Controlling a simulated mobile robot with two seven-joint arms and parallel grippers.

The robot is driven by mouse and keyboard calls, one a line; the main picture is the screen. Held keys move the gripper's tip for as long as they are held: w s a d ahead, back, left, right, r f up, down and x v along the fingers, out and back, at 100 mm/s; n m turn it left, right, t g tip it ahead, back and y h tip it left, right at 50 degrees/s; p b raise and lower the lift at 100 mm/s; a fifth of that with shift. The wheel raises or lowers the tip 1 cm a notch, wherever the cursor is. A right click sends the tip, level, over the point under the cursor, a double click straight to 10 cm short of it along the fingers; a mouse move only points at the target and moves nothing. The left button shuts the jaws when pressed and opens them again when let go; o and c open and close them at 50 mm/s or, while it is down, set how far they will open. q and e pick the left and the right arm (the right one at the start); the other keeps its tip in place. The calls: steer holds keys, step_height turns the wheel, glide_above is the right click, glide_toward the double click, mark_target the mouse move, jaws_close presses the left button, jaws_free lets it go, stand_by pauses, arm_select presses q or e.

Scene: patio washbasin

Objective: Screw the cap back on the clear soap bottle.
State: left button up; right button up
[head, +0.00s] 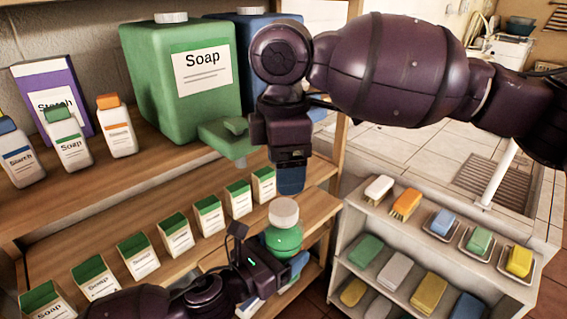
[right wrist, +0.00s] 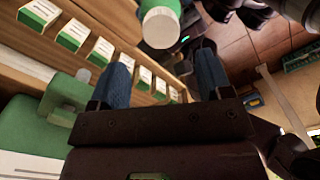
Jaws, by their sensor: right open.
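A bottle (head: 284,243) with green contents or body and a white cap (head: 284,212) at its top stands upright at the lower middle of the head view. My left gripper (head: 286,268) reaches in from below and is shut on the bottle, its fingers partly hidden. My right gripper (head: 290,182) points down, open and empty, just above the cap and apart from it. In the right wrist view the cap (right wrist: 160,27) shows beyond and between the blue fingers (right wrist: 164,78). I cannot tell how tightly the cap sits on the bottle.
A big green soap canister (head: 185,105) stands on the upper wooden shelf beside my right gripper. Several small soap boxes (head: 176,234) line the lower shelf. A grey rack (head: 350,215) with soaps and brushes stands at right.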

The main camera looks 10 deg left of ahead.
mark_target(283, 207)
steer(key=shift+s+a+n, duration=0.1)
steer(key=shift+n, duration=1)
steer(key=shift+f, duration=4)
steer(key=c, duration=0.9)
steer(key=o, duration=1)
steer(key=shift+o, duration=0.2)
step_height(283, 207, up, 12)
